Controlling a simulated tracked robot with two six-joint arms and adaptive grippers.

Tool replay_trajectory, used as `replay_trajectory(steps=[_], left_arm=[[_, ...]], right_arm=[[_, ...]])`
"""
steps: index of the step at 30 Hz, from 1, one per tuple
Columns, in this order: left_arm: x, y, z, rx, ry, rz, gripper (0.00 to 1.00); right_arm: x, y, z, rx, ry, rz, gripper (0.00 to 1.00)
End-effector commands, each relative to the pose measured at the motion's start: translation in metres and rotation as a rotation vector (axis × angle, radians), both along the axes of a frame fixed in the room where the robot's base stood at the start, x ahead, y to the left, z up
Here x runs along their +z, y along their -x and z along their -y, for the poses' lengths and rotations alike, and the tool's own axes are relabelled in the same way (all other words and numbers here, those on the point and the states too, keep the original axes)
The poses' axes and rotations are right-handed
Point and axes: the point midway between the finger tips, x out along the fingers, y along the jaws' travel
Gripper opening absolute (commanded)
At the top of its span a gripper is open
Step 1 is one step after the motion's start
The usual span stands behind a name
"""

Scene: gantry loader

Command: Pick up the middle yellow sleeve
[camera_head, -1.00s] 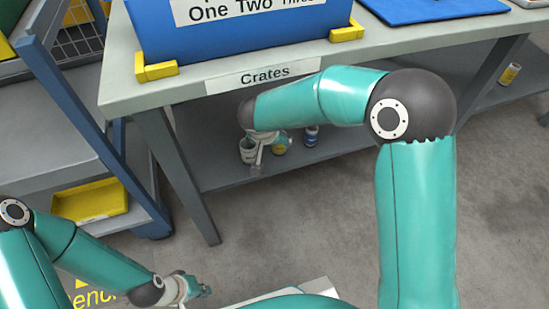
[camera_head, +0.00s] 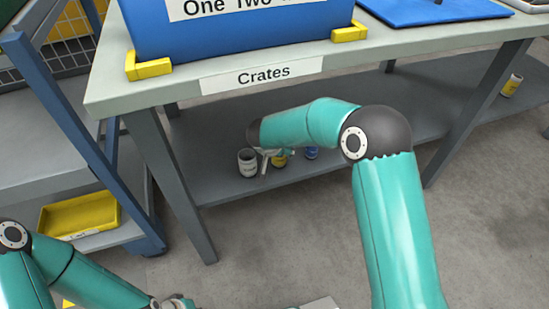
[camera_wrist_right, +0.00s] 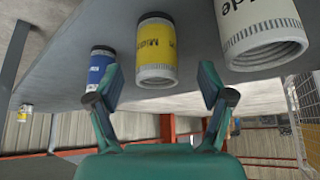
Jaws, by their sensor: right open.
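The yellow sleeve (camera_head: 280,161) stands on the lower shelf between the white sleeve (camera_head: 247,162) and the blue sleeve (camera_head: 311,153). My right gripper (camera_head: 266,158) is at the shelf, just beside the yellow sleeve in the head view. The right wrist view looks inverted: the yellow sleeve (camera_wrist_right: 157,45) hangs centred between the open fingers of my right gripper (camera_wrist_right: 160,78), with blue at left and white at right. No grip on it shows. My left gripper (camera_head: 178,302) is cut off by the bottom edge of the head view, so its jaws are unclear.
The grey bench (camera_head: 390,55) labelled Crates overhangs the shelf (camera_head: 225,187) and carries a blue crate (camera_head: 230,35). Its front leg (camera_head: 175,180) stands left of the sleeves. A blue-framed rack (camera_head: 75,120) is at left. Another yellow-banded sleeve (camera_head: 512,85) is far right.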

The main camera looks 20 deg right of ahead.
Motion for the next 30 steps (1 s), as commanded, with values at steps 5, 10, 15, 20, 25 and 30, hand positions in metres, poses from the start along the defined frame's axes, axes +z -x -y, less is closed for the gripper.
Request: replay_trajectory(steps=[5, 10, 15, 20, 25, 30], left_arm=[[-0.008, 0.000, 0.000, 0.000, 0.000, 0.000, 0.00], [-0.017, 0.000, 0.000, 0.000, 0.000, 0.000, 0.00], [-0.019, 0.000, 0.000, 0.000, 0.000, 0.000, 0.00], [-0.018, 0.000, 0.000, 0.000, 0.000, 0.000, 0.00], [-0.018, 0.000, 0.000, 0.000, 0.000, 0.000, 0.00], [-0.018, 0.000, 0.000, 0.000, 0.000, 0.000, 0.00]], right_arm=[[-0.016, -0.006, 0.007, -0.002, 0.001, -0.003, 0.80], [-0.036, -0.017, 0.016, -0.001, 0.000, -0.003, 0.80], [-0.043, -0.023, 0.018, 0.000, -0.001, -0.001, 0.80], [-0.043, -0.022, 0.018, 0.001, 0.000, -0.001, 0.80], [-0.042, -0.022, 0.018, 0.001, 0.000, -0.001, 0.53], [-0.042, -0.022, 0.018, 0.001, 0.000, -0.001, 0.25]])
